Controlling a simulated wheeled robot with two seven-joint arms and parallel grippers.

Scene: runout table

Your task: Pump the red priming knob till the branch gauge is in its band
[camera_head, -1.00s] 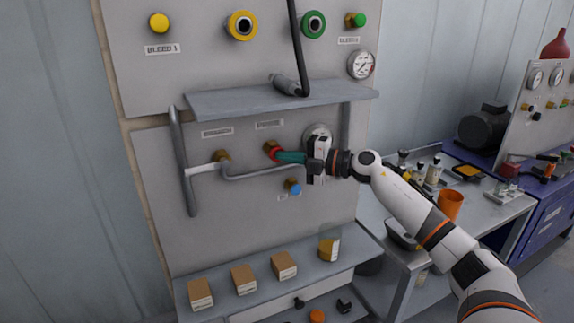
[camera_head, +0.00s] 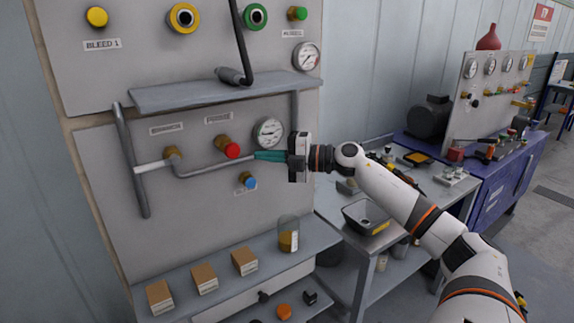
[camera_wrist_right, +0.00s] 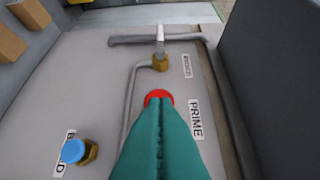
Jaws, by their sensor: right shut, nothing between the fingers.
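The red priming knob (camera_head: 232,151) sits on a brass stem on the grey panel, under a small label. It also shows in the right wrist view (camera_wrist_right: 158,96), beside the word PRIME and partly covered by my fingers. My right gripper (camera_head: 258,155) has its teal fingers shut and empty, pointing at the knob. In the head view a small gap shows between fingertips and knob. The branch gauge (camera_head: 268,132), a round white dial, is on the panel right of the knob; its reading is too small to tell. My left gripper is not in view.
A grey pipe (camera_head: 205,172) runs below the knob. A blue knob (camera_head: 249,183) is lower right of it. A shelf (camera_head: 200,94) juts out above. Boxes (camera_head: 205,278) and a jar (camera_head: 289,236) stand on the lower shelf.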

